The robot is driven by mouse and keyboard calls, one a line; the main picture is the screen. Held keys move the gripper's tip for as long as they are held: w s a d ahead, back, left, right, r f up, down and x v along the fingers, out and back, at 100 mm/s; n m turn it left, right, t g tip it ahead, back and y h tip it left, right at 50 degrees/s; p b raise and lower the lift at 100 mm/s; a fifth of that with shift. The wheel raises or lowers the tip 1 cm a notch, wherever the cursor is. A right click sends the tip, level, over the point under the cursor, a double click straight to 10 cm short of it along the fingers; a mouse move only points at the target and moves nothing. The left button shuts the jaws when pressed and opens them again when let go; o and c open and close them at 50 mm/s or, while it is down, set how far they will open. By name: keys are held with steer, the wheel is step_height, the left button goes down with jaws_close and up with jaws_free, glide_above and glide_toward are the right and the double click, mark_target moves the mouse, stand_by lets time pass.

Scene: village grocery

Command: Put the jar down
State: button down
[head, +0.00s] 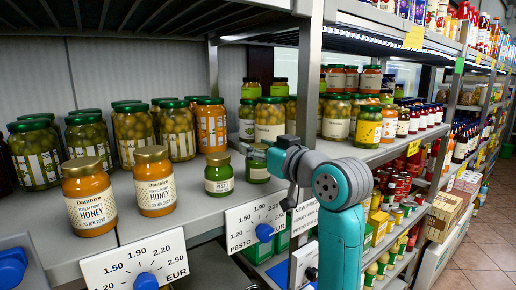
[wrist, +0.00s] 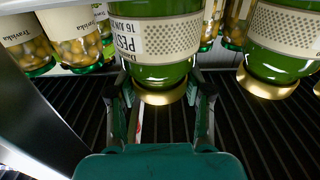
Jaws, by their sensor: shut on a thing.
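My gripper (wrist: 161,90) is shut on a small green pesto jar (wrist: 160,72) with a gold lid. The wrist view shows it upside down, with one finger on each side near the lid. In the head view the held jar (head: 257,172) is at the right part of the shelf (head: 190,215), partly hidden by my gripper (head: 256,150). It looks upright. I cannot tell whether its base touches the shelf. A second green pesto jar (head: 218,174) stands just left of it and also shows at the right of the wrist view (wrist: 280,55).
Two honey jars (head: 90,197) (head: 154,182) stand at the front left. Taller olive jars (head: 178,132) line the back, with an orange-filled jar (head: 211,126). A shelf post (head: 308,75) rises right of my gripper. Price signs (head: 255,222) hang along the front edge.

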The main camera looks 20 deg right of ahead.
steer(key=shift+f, duration=0.1)
steer(key=shift+c, duration=2.4)
jaws_free()
steer(key=shift+s+d, duration=0.1)
steer(key=shift+s, duration=0.2)
steer(key=v, duration=1.1)
steer(key=shift+s, duration=0.2)
steer(key=shift+d, duration=0.1)
